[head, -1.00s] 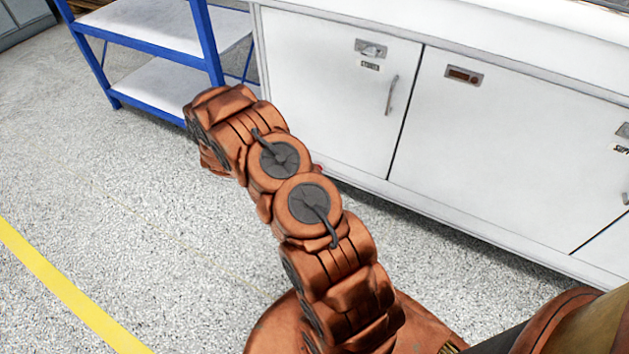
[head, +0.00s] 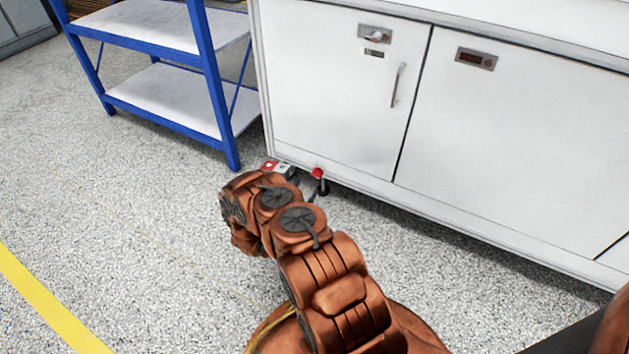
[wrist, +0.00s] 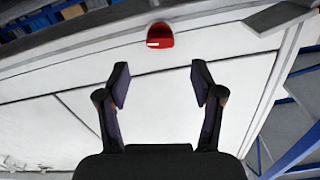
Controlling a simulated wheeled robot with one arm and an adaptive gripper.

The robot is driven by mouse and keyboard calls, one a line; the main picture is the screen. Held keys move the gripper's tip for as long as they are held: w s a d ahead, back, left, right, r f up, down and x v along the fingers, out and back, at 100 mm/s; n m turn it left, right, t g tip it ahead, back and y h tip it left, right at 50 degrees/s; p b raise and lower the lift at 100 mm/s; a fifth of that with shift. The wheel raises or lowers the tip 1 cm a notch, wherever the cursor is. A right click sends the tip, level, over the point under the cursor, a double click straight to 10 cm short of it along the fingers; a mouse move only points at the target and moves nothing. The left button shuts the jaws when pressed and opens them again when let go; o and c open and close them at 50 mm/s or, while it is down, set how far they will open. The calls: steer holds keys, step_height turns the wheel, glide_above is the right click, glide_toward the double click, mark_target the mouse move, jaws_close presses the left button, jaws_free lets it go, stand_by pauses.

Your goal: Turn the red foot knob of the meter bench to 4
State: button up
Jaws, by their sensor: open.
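The red foot knob (head: 317,173) sits low at the bottom edge of the white meter bench (head: 335,105), near its left corner. In the wrist view the red knob (wrist: 160,40) is a small red half-round with a white mark, at top centre. My gripper (wrist: 160,82) is open and empty; the knob lies beyond its fingertips, roughly centred between them and apart from them. In the head view my arm's wrist end is low in front of the bench corner, and the fingers are not clearly seen. The knob's number setting cannot be read.
A blue shelf rack (head: 205,85) with white shelves stands left of the bench. A red and white plate (head: 276,167) lies low beside the knob. A door handle (head: 397,85) sticks out from the bench front. Speckled floor is clear on the left, with a yellow line (head: 40,300).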

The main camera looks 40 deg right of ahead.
mark_target(315, 176)
steer(key=shift+b+x, duration=1.55)
steer(key=shift+x, duration=2.15)
steer(key=shift+c, duration=0.3)
steer(key=c, duration=1)
steer(key=shift+d, duration=0.1)
steer(key=shift+c, duration=0.4)
steer(key=shift+r, duration=0.1)
